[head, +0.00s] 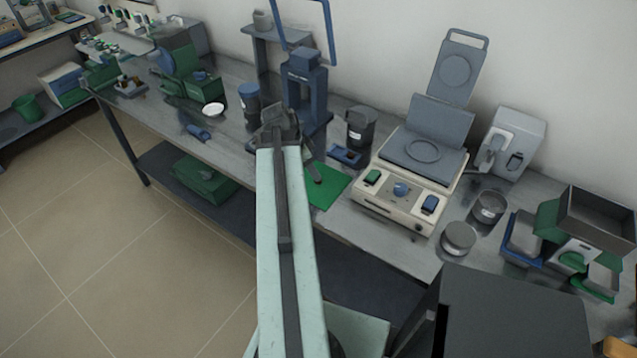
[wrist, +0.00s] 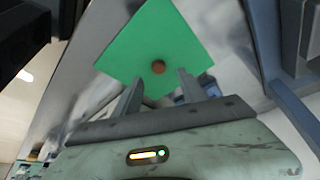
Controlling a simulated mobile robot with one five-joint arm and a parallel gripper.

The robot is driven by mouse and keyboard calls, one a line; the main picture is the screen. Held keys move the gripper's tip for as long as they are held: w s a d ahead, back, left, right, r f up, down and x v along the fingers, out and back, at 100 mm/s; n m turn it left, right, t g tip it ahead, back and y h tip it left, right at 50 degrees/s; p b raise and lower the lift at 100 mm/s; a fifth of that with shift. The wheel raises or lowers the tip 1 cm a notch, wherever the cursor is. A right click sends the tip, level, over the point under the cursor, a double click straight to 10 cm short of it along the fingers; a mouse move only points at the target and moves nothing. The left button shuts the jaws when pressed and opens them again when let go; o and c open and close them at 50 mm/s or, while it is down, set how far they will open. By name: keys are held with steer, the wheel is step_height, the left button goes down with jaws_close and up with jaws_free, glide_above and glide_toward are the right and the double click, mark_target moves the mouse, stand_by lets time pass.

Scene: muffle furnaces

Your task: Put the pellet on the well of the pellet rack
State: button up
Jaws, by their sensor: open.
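The pellet (wrist: 158,67) is a small brown round piece lying on a green mat (wrist: 150,35) in the wrist view. The mat also shows in the head view (head: 329,187), where I cannot make out the pellet. My gripper (wrist: 160,77) is open, its two fingers on either side of the pellet in the picture, with gaps to both; it is not holding it. In the head view my gripper (head: 312,165) is over the mat, partly hidden by my arm. A small blue holder (head: 345,155) behind the mat may be the pellet rack; its wells are too small to tell.
A tall blue press (head: 305,85) stands behind my gripper. A dark canister (head: 360,127) and a cream balance-like device (head: 410,185) stand right of the mat. A blue jar (head: 249,98) and white dish (head: 213,110) are to the left. The bench front by the mat is clear.

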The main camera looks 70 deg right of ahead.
steer(key=b+x, duration=0.3)
steer(key=x, duration=0.1)
steer(key=shift+s+f+b, duration=0.1)
steer(key=shift+f+b, duration=0.2)
steer(key=shift+f, duration=0.1)
steer(key=shift+r, duration=0.2)
jaws_close()
step_height(320, 180, up, 10)
steer(key=p, duration=1)
